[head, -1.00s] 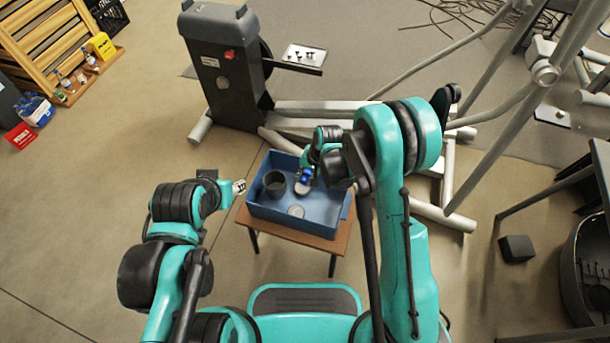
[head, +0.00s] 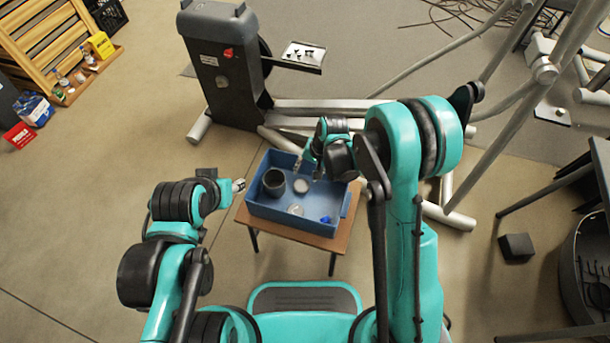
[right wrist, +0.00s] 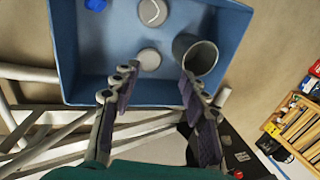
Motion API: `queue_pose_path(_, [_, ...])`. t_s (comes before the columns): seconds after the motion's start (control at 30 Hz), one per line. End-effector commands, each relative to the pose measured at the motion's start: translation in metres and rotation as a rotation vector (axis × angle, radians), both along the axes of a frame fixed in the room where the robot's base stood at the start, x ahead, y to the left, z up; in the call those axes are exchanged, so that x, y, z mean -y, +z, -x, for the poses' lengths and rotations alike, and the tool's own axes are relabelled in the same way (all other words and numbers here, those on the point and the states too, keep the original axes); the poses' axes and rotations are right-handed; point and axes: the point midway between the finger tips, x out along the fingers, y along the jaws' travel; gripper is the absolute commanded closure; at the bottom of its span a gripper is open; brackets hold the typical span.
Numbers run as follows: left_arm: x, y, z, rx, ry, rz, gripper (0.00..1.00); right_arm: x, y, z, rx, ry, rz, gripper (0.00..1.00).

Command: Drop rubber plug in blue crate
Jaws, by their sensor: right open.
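The blue crate (head: 266,207) stands on a small wooden table. A small blue piece (head: 326,219), which may be the rubber plug, lies on the crate floor near its front right; it also shows at the top edge of the right wrist view (right wrist: 95,4). My right gripper (head: 309,168) is open and empty over the crate's back part; its parted fingers show in the right wrist view (right wrist: 152,88). My left gripper (head: 239,185) is left of the crate, outside it; its jaws are too small to read.
The crate also holds a dark cup (head: 273,182) and two pale round pieces (head: 301,186). The wooden table (head: 318,241) is barely larger than the crate. The elliptical machine (head: 222,60) stands behind. A dark block (head: 515,248) lies on the floor at right.

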Motion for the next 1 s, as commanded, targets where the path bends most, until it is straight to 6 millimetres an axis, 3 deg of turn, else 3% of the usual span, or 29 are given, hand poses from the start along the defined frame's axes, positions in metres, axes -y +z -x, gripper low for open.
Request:
queue_pose_path(0.2, [0.000, 0.000, 0.000, 0.000, 0.000, 0.000, 0.59, 0.012, 0.047, 0.004, 0.000, -0.002, 0.000, 0.56])
queue_pose_path(0.4, [0.000, 0.000, 0.000, 0.000, 0.000, 0.000, 0.59, 0.019, 0.073, 0.006, 0.000, -0.001, 0.000, 0.56])
queue_pose_path(1.0, [0.000, 0.000, 0.000, 0.000, 0.000, 0.000, 0.59, 0.021, 0.081, 0.007, 0.002, -0.001, 0.001, 0.56])
